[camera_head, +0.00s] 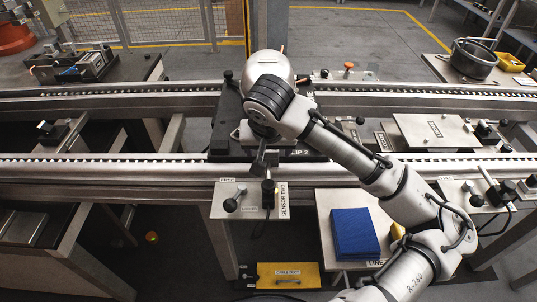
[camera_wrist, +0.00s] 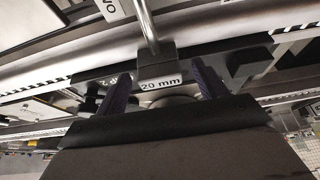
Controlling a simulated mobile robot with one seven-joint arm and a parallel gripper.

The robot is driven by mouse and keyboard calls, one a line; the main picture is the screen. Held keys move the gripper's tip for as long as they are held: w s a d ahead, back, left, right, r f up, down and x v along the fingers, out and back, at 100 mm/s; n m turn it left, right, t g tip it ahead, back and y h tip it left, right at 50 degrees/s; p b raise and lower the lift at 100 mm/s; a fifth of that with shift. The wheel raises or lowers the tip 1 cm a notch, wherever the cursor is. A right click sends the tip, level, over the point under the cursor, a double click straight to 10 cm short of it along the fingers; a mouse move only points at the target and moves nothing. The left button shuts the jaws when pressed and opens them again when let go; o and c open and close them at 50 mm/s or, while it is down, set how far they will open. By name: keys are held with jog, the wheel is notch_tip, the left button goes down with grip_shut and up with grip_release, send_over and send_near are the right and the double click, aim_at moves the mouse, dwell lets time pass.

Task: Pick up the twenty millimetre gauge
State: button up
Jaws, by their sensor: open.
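The twenty millimetre gauge (camera_wrist: 158,72) is a dark block with a white "20 mm" label and a metal rod running up from it in the wrist view. My gripper (camera_wrist: 165,82) is open, with one dark finger on each side of the gauge. Gaps show between the block and both fingers, so it is not clamped. In the head view my gripper (camera_head: 258,150) is over the front edge of the black pallet (camera_head: 222,130), and I cannot clearly make out the gauge there.
A silver dome-shaped compressor (camera_head: 268,64) stands on the pallet behind my wrist. The conveyor rail (camera_head: 120,165) runs across in front. A plate marked "SENSOR TWO" (camera_head: 240,208) with black knobs sits just nearer. A blue block (camera_head: 355,233) lies on a light stand at the lower right.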

jog(key=shift+w+f, duration=0.15)
jog(key=shift+f, duration=0.35)
jog(key=shift+r, duration=0.15)
jog(key=c, duration=1.5)
